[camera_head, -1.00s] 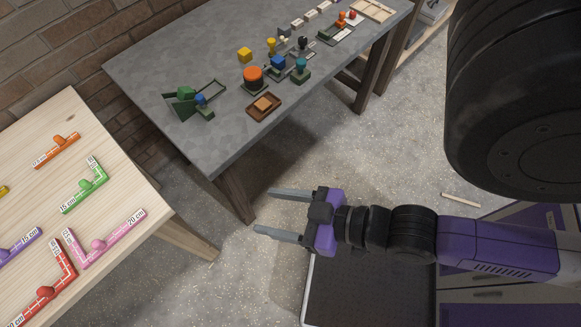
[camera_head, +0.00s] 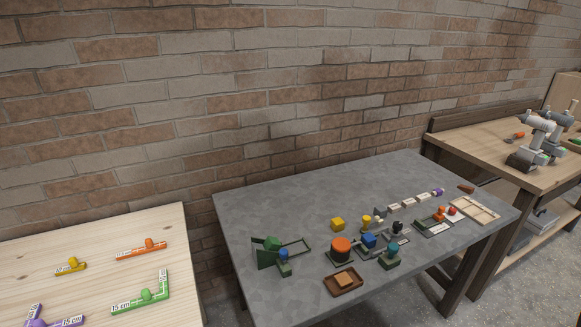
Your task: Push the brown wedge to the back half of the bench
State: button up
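My gripper is not in this view. No thing can be named for certain as the brown wedge. A small dark brown elongated piece (camera_head: 466,188) lies near the right edge of the grey table (camera_head: 285,205); its exact shape is too small to tell. A brown tray (camera_head: 357,285) holding a small orange-brown block (camera_head: 344,279) sits near the front edge of the same table. A wooden bench (camera_head: 462,142) stands at the back right.
The grey table bears a green fixture (camera_head: 268,252), an orange-topped cylinder (camera_head: 341,246), a yellow block (camera_head: 338,223) and a light wooden tray (camera_head: 476,211). Its back left part is clear. A light wood table (camera_head: 100,230) stands left. A brick wall is behind.

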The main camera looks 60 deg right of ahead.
aim_at(470, 190)
jog(key=z, duration=2.45)
